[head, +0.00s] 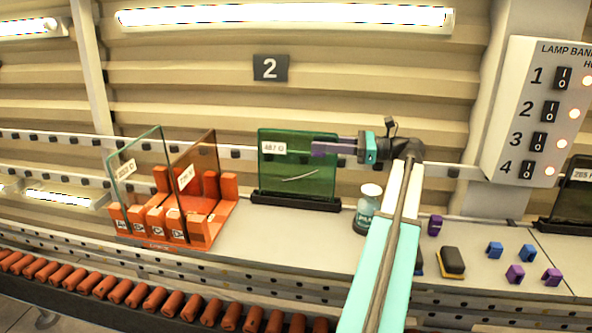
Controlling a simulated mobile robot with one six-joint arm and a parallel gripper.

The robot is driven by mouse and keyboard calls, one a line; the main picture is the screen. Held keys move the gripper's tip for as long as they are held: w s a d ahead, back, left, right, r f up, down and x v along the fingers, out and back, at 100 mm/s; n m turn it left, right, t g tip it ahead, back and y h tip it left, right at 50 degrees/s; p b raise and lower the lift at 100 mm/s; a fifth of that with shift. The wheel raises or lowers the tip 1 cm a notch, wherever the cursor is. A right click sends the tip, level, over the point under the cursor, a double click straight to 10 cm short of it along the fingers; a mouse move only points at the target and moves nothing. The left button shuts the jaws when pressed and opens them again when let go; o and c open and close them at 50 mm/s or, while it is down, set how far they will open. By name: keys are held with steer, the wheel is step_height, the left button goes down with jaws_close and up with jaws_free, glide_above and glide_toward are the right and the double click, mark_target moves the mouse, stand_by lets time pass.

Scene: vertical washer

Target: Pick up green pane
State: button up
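The green pane (285,178) stands upright in a black base (295,200) on the bench, below the number 2 sign. It has a white label and a pale streak on its face. My gripper (318,148) reaches in from the right, with its purple fingers at the pane's upper right part. The fingers overlap the pane in this view. I cannot tell whether they touch it or straddle its edge, nor whether they are closed on it.
An orange rack (200,215) to the left holds a clear pane (143,180) and a brown pane (197,170). A glass jar (367,206) stands near my arm. Small blue and purple blocks (516,273) lie at right. Orange rollers (155,299) run along the front.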

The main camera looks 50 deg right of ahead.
mark_target(307, 148)
steer(key=shift+r+p+x, duration=0.15)
steer(key=shift+p+x, duration=0.4)
steer(key=shift+x, duration=0.15)
steer(key=shift+r+p+x, duration=0.15)
steer(key=shift+p+x, duration=0.35)
steer(key=shift+x, duration=0.2)
steer(key=shift+p+x, duration=0.45)
steer(key=shift+x, duration=0.6)
steer(key=shift+f, duration=0.15)
jaws_close()
